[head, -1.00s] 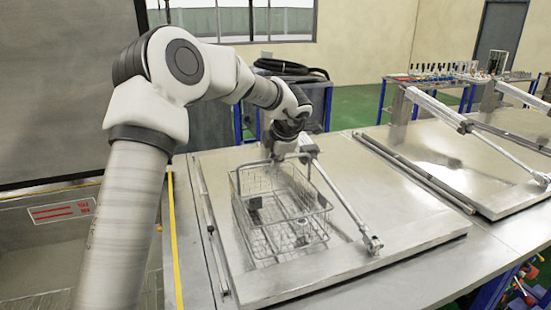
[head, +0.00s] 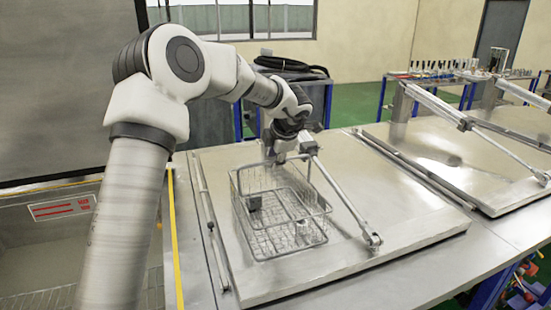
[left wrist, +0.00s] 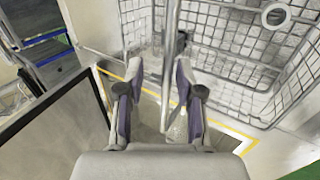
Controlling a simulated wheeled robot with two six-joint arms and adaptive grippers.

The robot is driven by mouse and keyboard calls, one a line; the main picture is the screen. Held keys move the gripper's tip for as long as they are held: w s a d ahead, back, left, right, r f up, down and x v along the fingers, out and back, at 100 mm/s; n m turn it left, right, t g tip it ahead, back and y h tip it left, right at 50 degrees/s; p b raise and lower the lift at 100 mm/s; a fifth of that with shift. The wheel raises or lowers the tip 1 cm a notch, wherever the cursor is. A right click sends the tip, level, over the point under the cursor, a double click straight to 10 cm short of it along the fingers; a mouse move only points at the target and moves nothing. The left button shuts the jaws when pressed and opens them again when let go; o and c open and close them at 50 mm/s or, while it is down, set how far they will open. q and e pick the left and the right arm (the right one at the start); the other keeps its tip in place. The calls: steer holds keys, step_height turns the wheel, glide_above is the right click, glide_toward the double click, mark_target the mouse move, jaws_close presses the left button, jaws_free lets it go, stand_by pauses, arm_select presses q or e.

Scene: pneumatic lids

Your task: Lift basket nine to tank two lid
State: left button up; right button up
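The wire basket (head: 262,256) is on or just above the flat metal tank lid (head: 400,262), roughly upright; contact is hard to tell. Small dark and grey parts lie inside it. My left gripper (head: 274,158) is at the basket's far rim, its fingertips partly hidden in the head view. In the left wrist view, my left gripper's fingers (left wrist: 158,72) stand apart with a metal bar running between them, closer to the right finger. The basket's mesh (left wrist: 215,45) fills the upper right there. No number is readable. My right gripper is not in view.
A lid strut (head: 345,200) runs close along the basket's right side. A rail (head: 208,230) lies along the lid's left edge. A second lid (head: 500,165) with its strut is at the right. The lid's front right area is clear.

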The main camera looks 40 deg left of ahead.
arm_select(q)
steer(key=s+d+r+p, duration=0.1)
steer(key=d+r+p, duration=0.1)
steer(key=r+p, duration=0.5)
steer(key=s+d+r+p, duration=0.2)
steer(key=r+p, duration=0.4)
steer(key=r, duration=0.9)
steer(key=shift+d+r+p, duration=0.2)
steer(key=shift+d+p, duration=0.2)
steer(key=shift+d, duration=0.4)
steer(key=shift+w, duration=0.1)
